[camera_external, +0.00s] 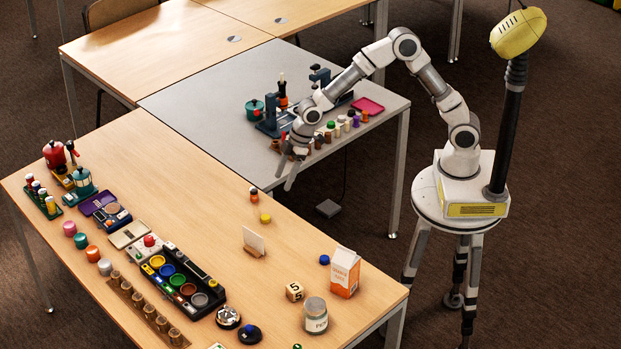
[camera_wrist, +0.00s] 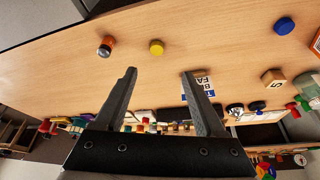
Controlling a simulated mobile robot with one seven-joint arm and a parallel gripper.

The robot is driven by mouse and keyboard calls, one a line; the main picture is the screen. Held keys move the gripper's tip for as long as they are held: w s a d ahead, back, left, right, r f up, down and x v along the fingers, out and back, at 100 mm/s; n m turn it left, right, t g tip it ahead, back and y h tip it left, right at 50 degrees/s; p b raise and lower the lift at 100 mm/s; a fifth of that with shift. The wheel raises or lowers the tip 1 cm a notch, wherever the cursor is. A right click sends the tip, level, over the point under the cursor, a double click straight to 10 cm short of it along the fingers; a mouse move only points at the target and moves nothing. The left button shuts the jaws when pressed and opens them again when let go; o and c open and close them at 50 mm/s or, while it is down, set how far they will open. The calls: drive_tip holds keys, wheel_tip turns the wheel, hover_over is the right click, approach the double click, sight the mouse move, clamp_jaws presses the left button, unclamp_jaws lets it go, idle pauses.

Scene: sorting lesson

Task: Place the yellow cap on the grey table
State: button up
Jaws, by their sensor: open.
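The yellow cap (camera_external: 265,218) lies on the light wooden table, just in front of the small orange-brown bottle. In the wrist view the yellow cap (camera_wrist: 157,47) shows beyond the gap between the fingers, apart from them. My gripper (camera_external: 281,181) is open and empty, pointing down near the edge between the two tables, above and behind the cap. Its two fingers also fill the lower middle of the wrist view (camera_wrist: 159,72). The grey table (camera_external: 190,100) stands behind the wooden one, its left part bare.
The small bottle (camera_external: 254,194) stands close to the yellow cap, and a white card (camera_external: 253,241) stands in front. A blue cap (camera_external: 324,260) and a carton (camera_external: 345,272) are to the right. A teal pot (camera_external: 251,108) and several small bottles crowd the grey table's right part.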

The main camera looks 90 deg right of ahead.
drive_tip(key=b, duration=0.1)
approach(267, 216)
drive_tip(key=f, duration=0.2)
drive_tip(key=shift+w+a+f, duration=0.1)
drive_tip(key=shift+a+f, duration=0.3)
drive_tip(key=shift+w+d+b+x, duration=0.15)
drive_tip(key=shift+b+x, duration=0.3)
drive_tip(key=shift+x, duration=0.9)
drive_tip(key=shift+w+d+b+x, duration=0.15)
drive_tip(key=shift+b+x, duration=0.25)
drive_tip(key=shift+x, duration=0.9)
drive_tip(key=shift+a+r, duration=0.1)
drive_tip(key=shift+c, duration=0.4)
clamp_jaws()
